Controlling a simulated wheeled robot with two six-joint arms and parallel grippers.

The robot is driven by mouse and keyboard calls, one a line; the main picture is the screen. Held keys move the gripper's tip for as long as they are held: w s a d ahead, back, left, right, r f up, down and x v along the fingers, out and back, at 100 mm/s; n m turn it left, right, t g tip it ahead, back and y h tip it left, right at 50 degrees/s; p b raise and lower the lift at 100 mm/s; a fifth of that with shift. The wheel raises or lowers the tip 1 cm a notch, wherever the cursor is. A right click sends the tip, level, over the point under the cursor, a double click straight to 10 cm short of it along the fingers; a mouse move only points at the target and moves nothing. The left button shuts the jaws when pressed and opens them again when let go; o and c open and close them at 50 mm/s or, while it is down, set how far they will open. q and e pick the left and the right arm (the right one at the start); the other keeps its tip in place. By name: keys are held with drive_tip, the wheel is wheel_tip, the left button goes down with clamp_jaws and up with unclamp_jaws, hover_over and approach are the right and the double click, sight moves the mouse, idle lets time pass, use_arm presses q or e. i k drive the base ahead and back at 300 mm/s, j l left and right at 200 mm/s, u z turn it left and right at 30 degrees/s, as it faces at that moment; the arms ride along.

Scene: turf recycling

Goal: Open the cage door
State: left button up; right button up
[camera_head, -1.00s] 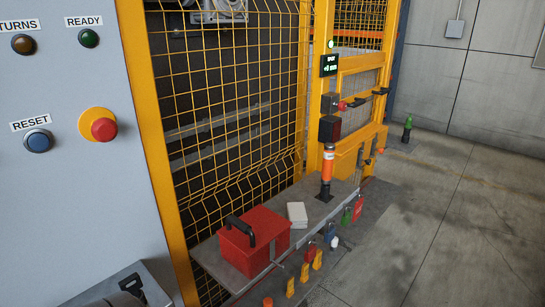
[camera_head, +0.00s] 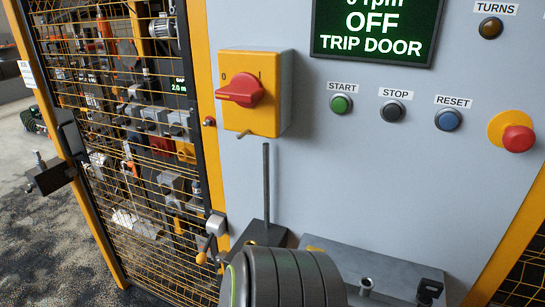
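The cage door seems to be the yellow-framed mesh panel (camera_head: 100,262) at the left. It appears to stand against the post beside the grey control cabinet; I cannot tell whether it is latched. A latch-like fitting (camera_head: 214,226) with a yellow-tipped lever (camera_head: 201,258) sits at the panel's lower right edge. Neither gripper is in view. A dark rounded link at the bottom centre looks like part of my arm.
The grey cabinet carries a red rotary switch (camera_head: 240,90) on a yellow box, several buttons, a red emergency stop (camera_head: 517,139) and a screen (camera_head: 374,30) reading "OFF TRIP DOOR". A grey ledge (camera_head: 390,268) and an upright rod (camera_head: 266,185) stand below.

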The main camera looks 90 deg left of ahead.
sight(69, 133)
drive_tip(key=u, duration=3.65)
drive_tip(key=j+u, duration=0.15)
drive_tip(key=i+j, duration=0.2)
drive_tip(key=j, duration=0.15)
drive_tip(key=i+j+z, duration=0.1)
drive_tip(key=j, duration=0.25)
drive_tip(key=i+j+z, duration=0.1)
drive_tip(key=i+j, duration=0.4)
drive_tip(key=j, duration=0.25)
drive_tip(key=i+j+z, duration=0.1)
drive_tip(key=j, duration=0.25)
drive_tip(key=i, duration=0.05)
